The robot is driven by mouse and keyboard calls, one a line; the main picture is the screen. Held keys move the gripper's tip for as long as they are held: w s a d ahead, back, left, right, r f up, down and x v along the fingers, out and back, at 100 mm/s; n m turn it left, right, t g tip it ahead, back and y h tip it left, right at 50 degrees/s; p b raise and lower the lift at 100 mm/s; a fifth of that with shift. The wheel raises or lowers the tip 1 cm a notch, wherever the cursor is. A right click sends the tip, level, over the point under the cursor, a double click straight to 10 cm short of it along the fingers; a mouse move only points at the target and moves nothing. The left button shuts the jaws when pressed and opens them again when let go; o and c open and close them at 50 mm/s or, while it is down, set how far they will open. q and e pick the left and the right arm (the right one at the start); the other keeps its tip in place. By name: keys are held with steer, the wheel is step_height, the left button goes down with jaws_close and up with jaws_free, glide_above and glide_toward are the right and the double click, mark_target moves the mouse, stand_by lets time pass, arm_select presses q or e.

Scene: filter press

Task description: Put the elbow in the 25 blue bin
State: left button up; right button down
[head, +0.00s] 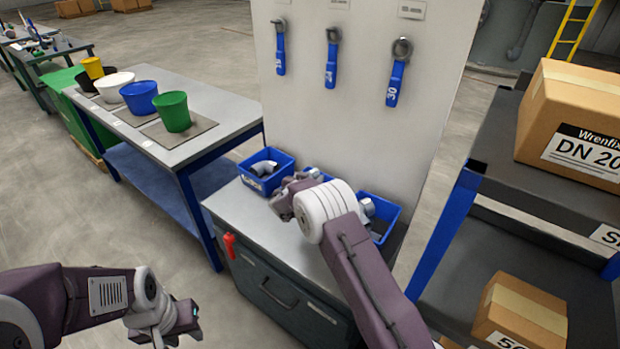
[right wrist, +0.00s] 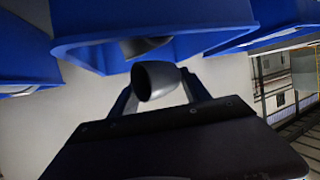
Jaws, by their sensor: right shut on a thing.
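In the head view, my right gripper (head: 284,203) is over the workbench, beside the left blue bin (head: 254,182), which holds a grey elbow (head: 264,167). The middle bin (head: 321,176) is mostly hidden by my right arm. The right bin (head: 391,219) holds grey fittings. Bin numbers are unreadable. My left gripper (head: 180,322) is low at left, away from the bench.
The bins stand on a grey workbench (head: 240,207) before a white panel (head: 350,120) with several hanging blue-handled wrenches. A table (head: 205,95) with coloured buckets is at left. A dark shelf (head: 500,240) with cardboard boxes is at right.

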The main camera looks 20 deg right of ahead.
steer(key=shift+f+b, duration=0.6)
steer(key=shift+b, duration=0.95)
steer(key=shift+r, duration=0.1)
steer(key=c, duration=0.5)
jaws_free()
